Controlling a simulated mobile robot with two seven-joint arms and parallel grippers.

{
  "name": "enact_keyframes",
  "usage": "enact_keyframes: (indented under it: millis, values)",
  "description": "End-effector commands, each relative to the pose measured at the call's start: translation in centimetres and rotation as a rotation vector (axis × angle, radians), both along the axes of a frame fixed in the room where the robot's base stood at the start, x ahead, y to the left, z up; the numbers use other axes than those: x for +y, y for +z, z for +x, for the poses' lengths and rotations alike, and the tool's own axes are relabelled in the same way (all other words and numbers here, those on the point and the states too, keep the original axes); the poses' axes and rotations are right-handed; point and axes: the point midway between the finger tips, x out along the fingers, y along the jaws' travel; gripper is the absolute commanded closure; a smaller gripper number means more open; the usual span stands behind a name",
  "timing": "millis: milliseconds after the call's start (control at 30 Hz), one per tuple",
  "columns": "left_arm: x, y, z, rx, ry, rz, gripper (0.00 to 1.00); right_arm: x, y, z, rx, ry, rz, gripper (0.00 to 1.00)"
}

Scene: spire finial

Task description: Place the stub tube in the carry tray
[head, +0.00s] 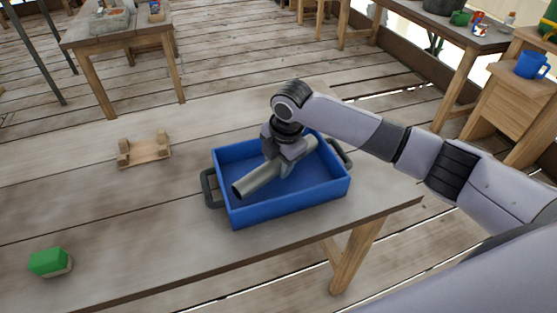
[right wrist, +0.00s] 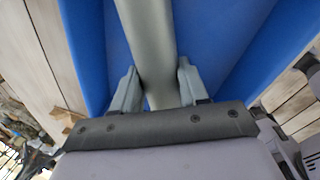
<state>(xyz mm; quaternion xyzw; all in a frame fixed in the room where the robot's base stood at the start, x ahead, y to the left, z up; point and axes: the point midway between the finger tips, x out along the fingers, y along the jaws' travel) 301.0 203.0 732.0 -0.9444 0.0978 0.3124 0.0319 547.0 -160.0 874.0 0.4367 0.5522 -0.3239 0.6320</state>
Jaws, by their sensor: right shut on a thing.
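The stub tube (head: 259,180) is a grey-green cylinder lying diagonally over the blue carry tray (head: 290,206). My right gripper (head: 284,162) is shut on the tube near its middle, from above. In the right wrist view the tube (right wrist: 150,40) runs between the two fingers (right wrist: 157,90), with the tray's blue floor (right wrist: 205,30) behind it. The tube is within the tray's outline; I cannot tell whether it touches the floor. The tray has dark handles at its left and right ends. My left gripper is not in view.
The tray stands near the right end of the wooden table (head: 150,225). A small wooden cradle (head: 148,152) sits to its left and a green-topped block (head: 50,262) lies at the front left. The tabletop between them is clear. Other tables stand farther back.

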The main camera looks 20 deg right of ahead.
Motion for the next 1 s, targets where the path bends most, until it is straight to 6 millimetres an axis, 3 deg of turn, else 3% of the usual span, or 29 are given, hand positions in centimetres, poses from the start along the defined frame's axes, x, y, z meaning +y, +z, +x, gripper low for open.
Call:
enact_keyframes:
  millis: [600,633,700,1000]
  values:
    - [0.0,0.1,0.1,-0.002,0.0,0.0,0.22,0.0,-1.0,0.0,-0.002,0.0,0.001,0.99]
    - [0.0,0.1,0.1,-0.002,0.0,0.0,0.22,0.0,-1.2,0.0,0.0,0.0,-0.001,0.5]
    - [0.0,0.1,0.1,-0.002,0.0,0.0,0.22,0.0,-1.1,0.0,0.0,0.0,0.0,0.31]
    - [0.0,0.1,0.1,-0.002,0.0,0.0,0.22,0.0,-1.0,0.0,-0.001,0.0,0.0,0.31]
